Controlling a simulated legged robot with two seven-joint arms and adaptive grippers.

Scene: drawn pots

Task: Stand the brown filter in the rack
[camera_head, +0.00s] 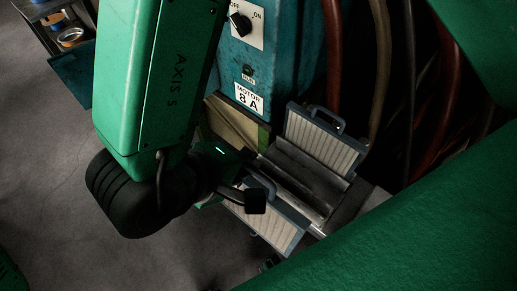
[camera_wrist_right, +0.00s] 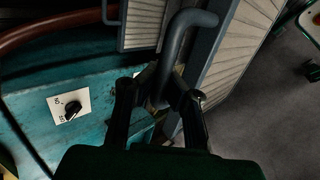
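A brown panel (camera_head: 232,124), which looks like the brown filter, leans against the teal motor housing behind my right gripper. The metal rack (camera_head: 300,170) has bare slots in its middle. A pale pleated filter (camera_head: 325,140) with a blue-grey frame and handle stands at its back. Another pale filter (camera_head: 278,226) is at its front. My right gripper (camera_head: 256,198) is by this front filter's handle. In the right wrist view, my right gripper's fingers (camera_wrist_right: 158,88) are apart, on either side of a blue-grey handle (camera_wrist_right: 180,40). Contact is unclear. My left gripper is out of view.
The teal motor housing (camera_head: 290,50) with a switch plate stands behind the rack. Red and tan hoses (camera_head: 380,60) hang at its right. A small shelf with tins (camera_head: 70,37) is at the upper left. The grey floor (camera_head: 50,150) at left is clear.

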